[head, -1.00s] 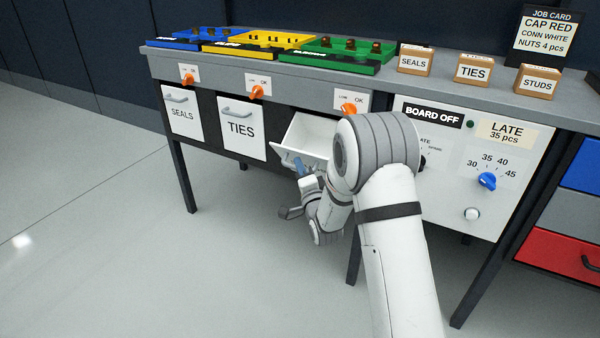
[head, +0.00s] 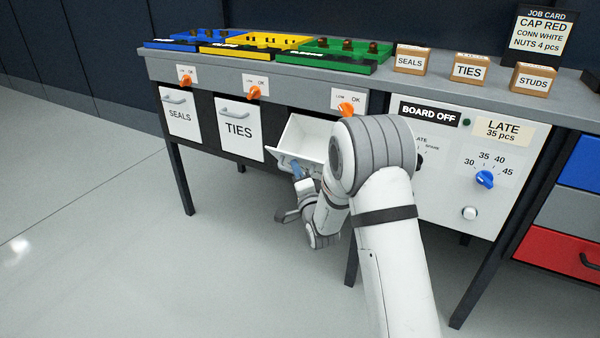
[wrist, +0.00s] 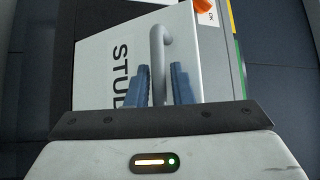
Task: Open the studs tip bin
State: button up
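The studs tip bin (head: 305,135) is a white bin under the bench, tilted outward with its inside showing in the head view. In the wrist view its white front (wrist: 105,75) carries partly hidden "STUD" lettering. A grey bar handle (wrist: 158,45) stands on that front. In the head view my gripper (head: 297,170) is at the bin's front, partly hidden by my arm.
The seals bin (head: 180,112) and ties bin (head: 238,128) hang closed to the left. An orange knob (head: 346,109) sits above the studs bin. A control panel (head: 450,190) and a bench leg (head: 352,255) are on the right. The floor in front is clear.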

jog(key=p+v, duration=0.1)
jog(key=v, duration=0.6)
jog(key=shift+s, duration=0.35)
jog(key=shift+d+f, duration=0.1)
jog(key=shift+d, duration=0.05)
